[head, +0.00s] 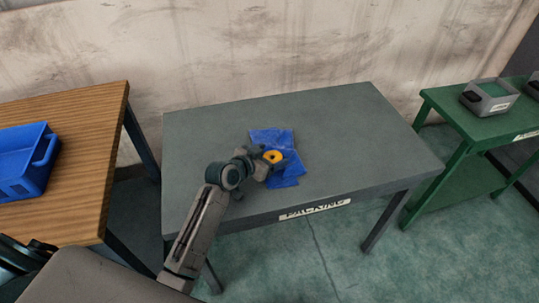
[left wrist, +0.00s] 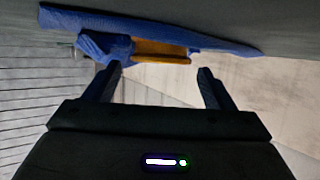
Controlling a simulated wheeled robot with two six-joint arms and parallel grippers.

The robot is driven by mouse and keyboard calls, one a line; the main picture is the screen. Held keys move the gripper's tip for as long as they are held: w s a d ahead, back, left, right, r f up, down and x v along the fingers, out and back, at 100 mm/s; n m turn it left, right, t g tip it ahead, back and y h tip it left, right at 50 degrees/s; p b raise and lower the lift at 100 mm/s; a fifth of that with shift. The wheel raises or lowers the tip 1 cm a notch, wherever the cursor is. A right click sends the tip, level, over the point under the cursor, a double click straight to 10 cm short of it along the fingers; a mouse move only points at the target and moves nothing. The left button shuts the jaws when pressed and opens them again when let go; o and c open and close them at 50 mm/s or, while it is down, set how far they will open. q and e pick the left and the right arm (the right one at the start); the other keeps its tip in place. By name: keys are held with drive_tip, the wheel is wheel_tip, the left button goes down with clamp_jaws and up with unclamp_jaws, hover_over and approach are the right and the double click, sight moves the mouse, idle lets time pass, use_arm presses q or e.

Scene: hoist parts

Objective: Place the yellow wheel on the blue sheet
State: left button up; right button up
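The yellow wheel (head: 273,156) is a small ring over the middle of the blue sheet (head: 271,138) on the grey packing table (head: 340,130). In the left wrist view the wheel (left wrist: 160,50) lies flat along the sheet (left wrist: 215,42) and appears to rest on it. A raised blue fold (left wrist: 103,45) is beside the wheel. My left gripper (head: 264,166) is low at the wheel's near side. In the left wrist view its fingers (left wrist: 159,70) are apart, with nothing gripped between them and the wheel just past the tips. The gripper hides part of the sheet in the head view.
A wooden table (head: 75,110) with a blue bin (head: 28,175) stands at the left. A green table (head: 470,122) with a grey bin (head: 490,97) stands at the right. The packing table is bare around the sheet; a wall runs behind it.

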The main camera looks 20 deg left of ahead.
use_arm(q)
drive_tip(key=shift+s+f, duration=0.1)
drive_tip(key=shift+f, duration=0.25)
drive_tip(key=shift+r, duration=0.2)
drive_tip(key=shift+r+p, duration=0.5)
drive_tip(key=shift+p, duration=0.05)
drive_tip(key=b+v, duration=0.1)
drive_tip(key=v, duration=1)
drive_tip(key=shift+s+a+r, duration=0.15)
drive_tip(key=shift+s+r, duration=0.1)
drive_tip(key=shift+s, duration=0.05)
